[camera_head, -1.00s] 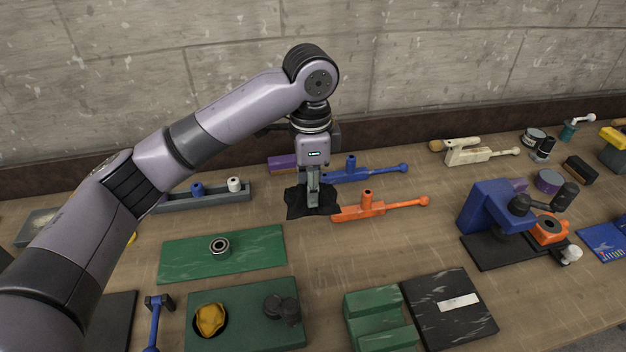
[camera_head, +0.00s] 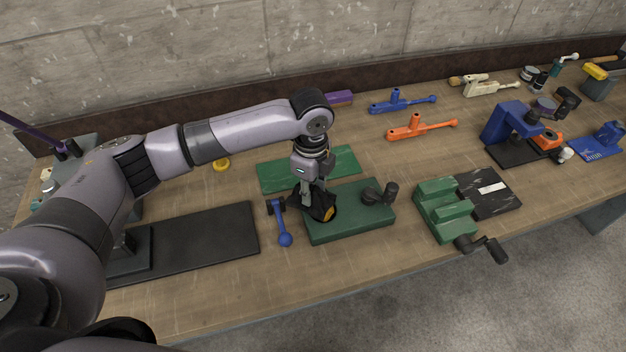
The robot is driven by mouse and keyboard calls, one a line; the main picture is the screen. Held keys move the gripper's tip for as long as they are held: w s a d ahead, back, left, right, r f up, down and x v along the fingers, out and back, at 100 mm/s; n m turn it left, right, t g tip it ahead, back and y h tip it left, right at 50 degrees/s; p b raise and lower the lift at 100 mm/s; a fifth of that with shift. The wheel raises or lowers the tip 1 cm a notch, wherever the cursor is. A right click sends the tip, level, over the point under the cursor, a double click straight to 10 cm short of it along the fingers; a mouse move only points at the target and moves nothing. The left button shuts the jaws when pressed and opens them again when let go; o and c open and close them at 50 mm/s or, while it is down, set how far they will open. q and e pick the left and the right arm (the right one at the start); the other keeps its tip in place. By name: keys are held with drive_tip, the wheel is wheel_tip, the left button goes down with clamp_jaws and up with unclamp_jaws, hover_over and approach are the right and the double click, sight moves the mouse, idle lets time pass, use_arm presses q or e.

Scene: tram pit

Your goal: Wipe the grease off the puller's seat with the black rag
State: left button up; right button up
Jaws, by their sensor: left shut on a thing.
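My left gripper (camera_head: 306,194) is shut on the black rag (camera_head: 317,205), which hangs bunched below its fingers. The rag is over the left part of a thick green block (camera_head: 350,224), where the puller's seat is. A patch of yellow grease (camera_head: 329,213) shows at the rag's right edge; the rag hides the rest of the seat. I cannot tell how firmly the rag presses on it. A dark post with a round foot (camera_head: 388,192) stands on the block's right part. My right gripper is not in view.
A blue ball-ended tool (camera_head: 281,224) lies close left of the block. A green mat (camera_head: 339,162) lies behind it and a green vise (camera_head: 440,207) stands to its right. A dark mat (camera_head: 215,238) is at the left. Blue (camera_head: 400,102) and orange (camera_head: 418,127) handled tools lie further back.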

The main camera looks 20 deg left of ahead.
use_arm(q)
drive_tip(key=shift+w+d+f, duration=0.1)
drive_tip(key=shift+w+d, duration=0.1)
drive_tip(key=shift+w, duration=0.2)
drive_tip(key=shift+s+p, duration=0.2)
drive_tip(key=shift+p, duration=0.2)
drive_tip(key=shift+f+b, duration=0.5)
drive_tip(key=shift+f, duration=1.9)
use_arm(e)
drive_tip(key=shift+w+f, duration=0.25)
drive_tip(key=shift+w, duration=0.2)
use_arm(q)
drive_tip(key=o, duration=0.5)
clamp_jaws()
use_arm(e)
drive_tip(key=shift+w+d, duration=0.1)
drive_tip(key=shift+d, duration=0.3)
